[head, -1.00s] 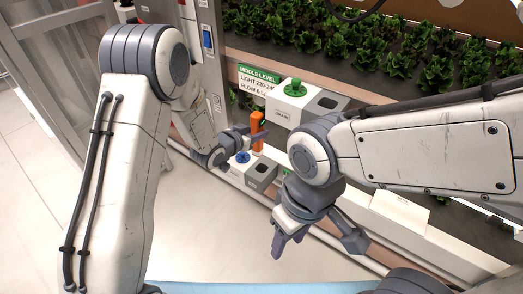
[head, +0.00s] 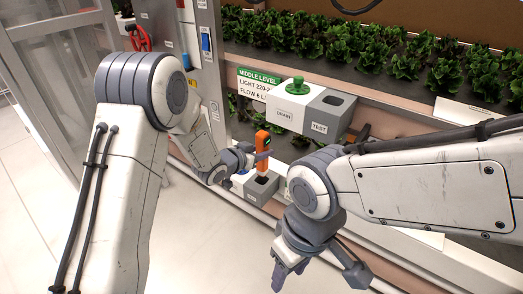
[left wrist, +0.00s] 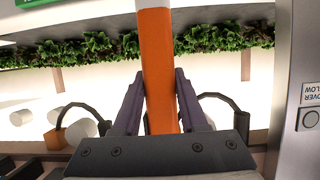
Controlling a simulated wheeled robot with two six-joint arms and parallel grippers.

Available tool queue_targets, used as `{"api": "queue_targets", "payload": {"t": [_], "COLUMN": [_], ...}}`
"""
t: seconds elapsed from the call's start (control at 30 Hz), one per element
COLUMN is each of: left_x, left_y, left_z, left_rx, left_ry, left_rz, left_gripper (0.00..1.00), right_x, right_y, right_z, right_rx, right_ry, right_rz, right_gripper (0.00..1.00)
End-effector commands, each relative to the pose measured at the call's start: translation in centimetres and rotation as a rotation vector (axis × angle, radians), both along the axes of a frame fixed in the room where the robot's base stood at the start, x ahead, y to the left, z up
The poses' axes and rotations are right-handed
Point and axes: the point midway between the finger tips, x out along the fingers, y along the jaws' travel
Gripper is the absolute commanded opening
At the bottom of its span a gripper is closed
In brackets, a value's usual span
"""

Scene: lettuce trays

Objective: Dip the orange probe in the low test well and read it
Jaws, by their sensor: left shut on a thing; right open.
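The orange probe (head: 262,142) stands nearly upright in my left gripper (head: 258,156), which is shut on it. In the left wrist view the probe (left wrist: 158,75) runs between the two dark fingers (left wrist: 160,100). The low grey test well block (head: 250,196) is just under the probe. The probe's lower end is at the dark well opening; I cannot tell how deep it is. No reading can be made out on the probe's small dark display. My right gripper (head: 318,268) is open and empty, lower in the head view.
An upper white drain box (head: 292,117) with a green knob and a grey test block (head: 322,124) stand above the low well. My right arm is close on the right. Lettuce trays (head: 380,62) fill the back. Floor at the left is clear.

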Motion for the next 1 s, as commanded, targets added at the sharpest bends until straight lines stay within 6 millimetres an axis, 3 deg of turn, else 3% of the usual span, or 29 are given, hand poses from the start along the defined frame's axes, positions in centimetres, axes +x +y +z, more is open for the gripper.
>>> {"api": "queue_targets", "payload": {"t": [0.1,0.6,1.0], "left_x": [0.0,0.0,0.0], "left_y": [0.0,0.0,0.0], "left_z": [-1.7,-6.3,-6.9], "left_rx": [-0.001,0.0,-0.001], "left_ry": [-0.001,-0.001,-0.002], "left_rz": [0.0,0.001,0.001], "left_gripper": [0.0,0.0,0.0], "right_x": [0.0,0.0,0.0], "right_y": [0.0,0.0,0.0], "right_z": [-1.6,-5.0,-5.3], "right_rx": [0.0,0.0,0.0], "right_ry": [0.0,0.0,0.0], "right_rz": [0.0,0.0,0.0], "right_gripper": [0.5,0.5,0.5]}}
